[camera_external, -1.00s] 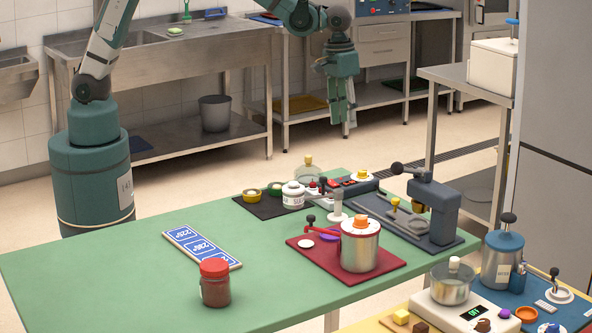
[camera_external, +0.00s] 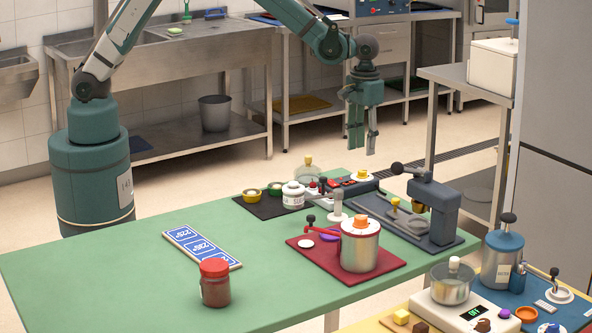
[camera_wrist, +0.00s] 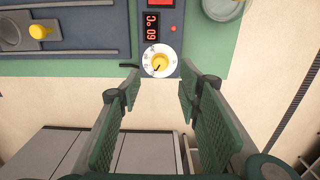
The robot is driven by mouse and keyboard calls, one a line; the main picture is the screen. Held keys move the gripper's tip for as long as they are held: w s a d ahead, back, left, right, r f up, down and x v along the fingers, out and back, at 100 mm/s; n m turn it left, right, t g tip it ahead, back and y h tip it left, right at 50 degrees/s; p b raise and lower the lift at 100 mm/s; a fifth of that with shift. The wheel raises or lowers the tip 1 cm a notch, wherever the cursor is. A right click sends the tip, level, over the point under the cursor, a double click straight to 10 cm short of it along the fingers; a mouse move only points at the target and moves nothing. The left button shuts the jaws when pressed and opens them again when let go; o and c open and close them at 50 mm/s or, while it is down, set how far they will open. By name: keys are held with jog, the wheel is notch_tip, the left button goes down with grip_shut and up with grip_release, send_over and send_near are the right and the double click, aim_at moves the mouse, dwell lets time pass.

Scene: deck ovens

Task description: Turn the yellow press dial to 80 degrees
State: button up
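The yellow press dial (camera_wrist: 159,61) sits on a round white scale plate at the end of the dark press panel. In the outside view the yellow dial (camera_external: 361,175) is at the far edge of the green table. My gripper (camera_external: 363,150) hangs pointing down above and just behind that edge, clear of the dial. In the wrist view my gripper (camera_wrist: 158,85) has its fingers apart with nothing between them, and the dial shows just beyond the fingertips.
The press (camera_external: 436,205) stands right of the dial on a dark base. A white jar (camera_external: 293,195), yellow and green bowls on a dark mat, and a steel pot (camera_external: 360,248) on a red tray are nearby.

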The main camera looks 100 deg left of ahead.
aim_at(362, 171)
jog(key=shift+f, duration=0.1)
jog(key=shift+f, duration=3.8)
jog(key=c, duration=0.9)
